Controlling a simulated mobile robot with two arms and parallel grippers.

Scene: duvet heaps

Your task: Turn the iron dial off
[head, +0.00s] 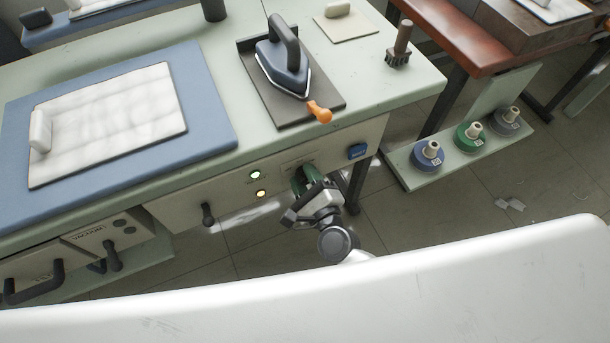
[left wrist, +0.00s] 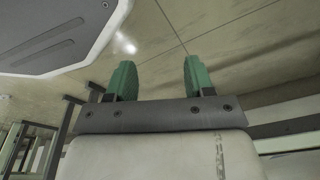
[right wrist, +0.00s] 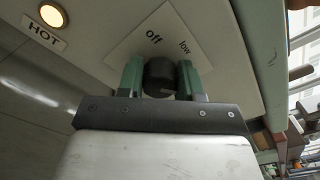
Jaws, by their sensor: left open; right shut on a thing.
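The iron dial (right wrist: 159,76) is a dark round knob on a pale label plate (right wrist: 130,52) printed with "off" and "low". My right gripper (right wrist: 160,80) has its green fingers on both sides of the dial, shut on it. In the head view this gripper (head: 309,183) is at the front panel below the iron and mostly hides the dial. I cannot tell where the dial points. The iron (head: 284,62) rests on a dark plate on the table. My left gripper (left wrist: 158,80) is open and empty in its wrist view, with floor behind it; it is not in the head view.
A lit "HOT" lamp (right wrist: 53,15) is beside the dial. A blue switch (head: 357,151) and a dark lever (head: 207,214) are on the front panel (head: 180,205). Several spools stand on a low shelf (head: 400,170).

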